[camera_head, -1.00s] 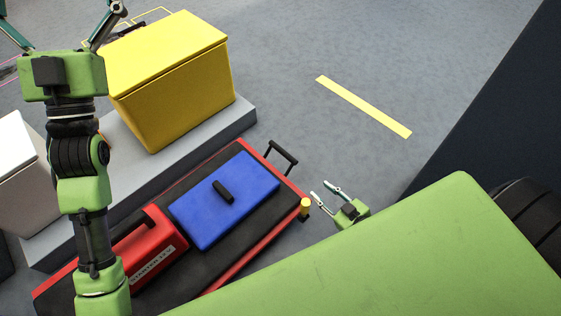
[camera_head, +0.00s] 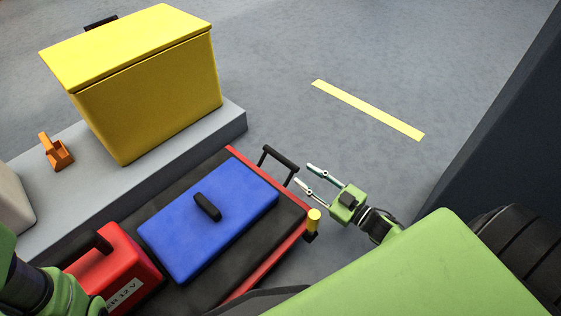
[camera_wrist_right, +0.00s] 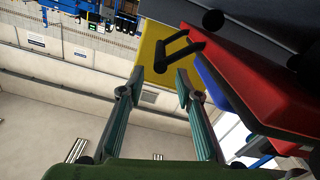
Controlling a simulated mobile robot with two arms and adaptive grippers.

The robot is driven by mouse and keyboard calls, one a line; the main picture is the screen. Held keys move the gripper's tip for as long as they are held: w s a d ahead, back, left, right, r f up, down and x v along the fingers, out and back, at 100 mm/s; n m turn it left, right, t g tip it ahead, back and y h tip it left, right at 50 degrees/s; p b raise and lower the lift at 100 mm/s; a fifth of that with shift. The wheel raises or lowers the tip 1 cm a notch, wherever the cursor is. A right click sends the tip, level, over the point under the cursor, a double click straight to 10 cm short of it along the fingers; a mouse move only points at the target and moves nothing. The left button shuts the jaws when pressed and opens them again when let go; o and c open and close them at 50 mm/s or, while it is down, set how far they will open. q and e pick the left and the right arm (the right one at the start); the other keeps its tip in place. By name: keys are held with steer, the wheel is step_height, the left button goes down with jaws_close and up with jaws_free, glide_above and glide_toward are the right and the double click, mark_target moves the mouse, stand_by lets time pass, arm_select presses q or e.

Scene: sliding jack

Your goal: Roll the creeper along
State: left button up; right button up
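The creeper (camera_head: 240,163) is a low black board with red edges, lying diagonally at lower centre in the head view. Its black handle (camera_head: 281,158) stands out from the upper right end and also shows in the right wrist view (camera_wrist_right: 172,50). A blue case (camera_head: 211,228) and a red starter box (camera_head: 118,269) lie on the board. My right gripper (camera_head: 302,173) is open and empty, its fingertips just right of the handle. In the wrist view the open fingers (camera_wrist_right: 159,75) point toward the handle, which is not between them. My left gripper is out of the head view.
A grey platform (camera_head: 215,132) holding a yellow bin (camera_head: 150,95) and an orange item (camera_head: 56,151) runs along the creeper's left side. A yellow floor strip (camera_head: 368,110) lies beyond the handle on clear grey floor. A dark wall (camera_head: 490,130) stands at right.

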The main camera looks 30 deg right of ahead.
mark_target(281, 156)
steer(key=b+x, duration=0.5)
steer(key=x, duration=0.5)
steer(key=shift+f, duration=0.2)
steer(key=shift+w+a+r+b, duration=0.15)
steer(key=shift+w+a+b, duration=0.15)
steer(key=shift+w, duration=0.25)
steer(key=shift+d, duration=0.1)
jaws_close()
